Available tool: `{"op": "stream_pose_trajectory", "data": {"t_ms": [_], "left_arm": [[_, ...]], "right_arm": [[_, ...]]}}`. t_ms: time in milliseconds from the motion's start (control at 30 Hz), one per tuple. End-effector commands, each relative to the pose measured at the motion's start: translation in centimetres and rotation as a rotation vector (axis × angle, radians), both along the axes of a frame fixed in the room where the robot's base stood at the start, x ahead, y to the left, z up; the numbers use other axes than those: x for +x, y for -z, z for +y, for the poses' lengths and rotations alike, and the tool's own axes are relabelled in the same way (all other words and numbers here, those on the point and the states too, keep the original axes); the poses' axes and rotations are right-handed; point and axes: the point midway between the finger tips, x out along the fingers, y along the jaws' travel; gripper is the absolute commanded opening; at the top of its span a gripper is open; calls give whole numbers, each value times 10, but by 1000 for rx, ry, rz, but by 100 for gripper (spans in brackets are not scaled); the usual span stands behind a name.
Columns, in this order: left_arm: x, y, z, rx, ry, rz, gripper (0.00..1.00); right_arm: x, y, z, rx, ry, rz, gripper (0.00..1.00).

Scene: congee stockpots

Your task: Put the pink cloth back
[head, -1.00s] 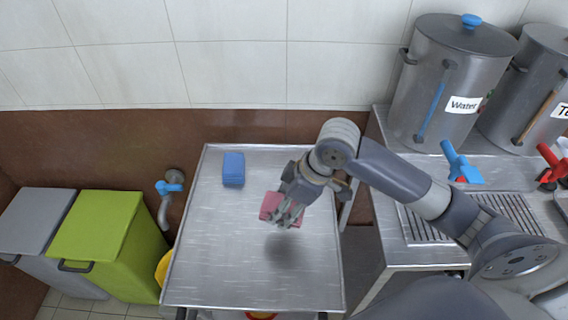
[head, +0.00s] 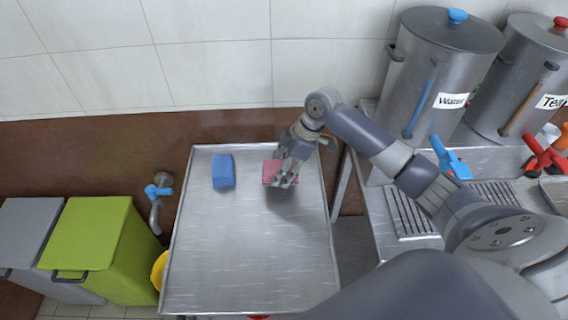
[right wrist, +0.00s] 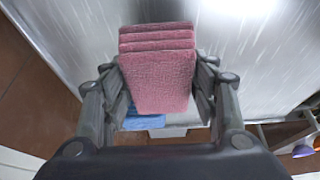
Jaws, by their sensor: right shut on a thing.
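The folded pink cloth (head: 269,172) is in my right gripper (head: 287,181), over the back right part of the steel cart top (head: 250,255). In the right wrist view the pink cloth (right wrist: 158,75) sits between the two fingers (right wrist: 165,90), which are shut on its sides. A shadow lies beside it on the metal; I cannot tell whether the cloth touches the surface. A folded blue cloth (head: 223,171) lies on the cart to the left, apart from the pink one. It also shows in the right wrist view (right wrist: 145,122), partly hidden. My left gripper is not in view.
To the right, a steel counter (head: 375,215) bears a Water stockpot (head: 435,75) and a Tea stockpot (head: 520,85). A blue wall tap (head: 158,191) is left of the cart, with green (head: 95,240) and grey (head: 35,235) bins beyond. The cart's front half is clear.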

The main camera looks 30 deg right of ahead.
Motion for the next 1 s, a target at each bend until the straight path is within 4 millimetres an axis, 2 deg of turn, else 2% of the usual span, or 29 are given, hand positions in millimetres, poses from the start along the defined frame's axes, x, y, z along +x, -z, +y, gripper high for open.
{"op": "stream_pose_trajectory", "data": {"t_ms": [100,300,433,700,1000], "left_arm": [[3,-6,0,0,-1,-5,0],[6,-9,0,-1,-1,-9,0],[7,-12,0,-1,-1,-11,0],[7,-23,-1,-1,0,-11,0],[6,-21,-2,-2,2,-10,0]], "right_arm": [[16,0,-11,1,2,2,35],[30,3,-22,0,1,0,35],[32,8,-23,0,0,2,35],[31,37,-23,0,0,0,35],[31,41,-23,-1,0,0,35]]}}
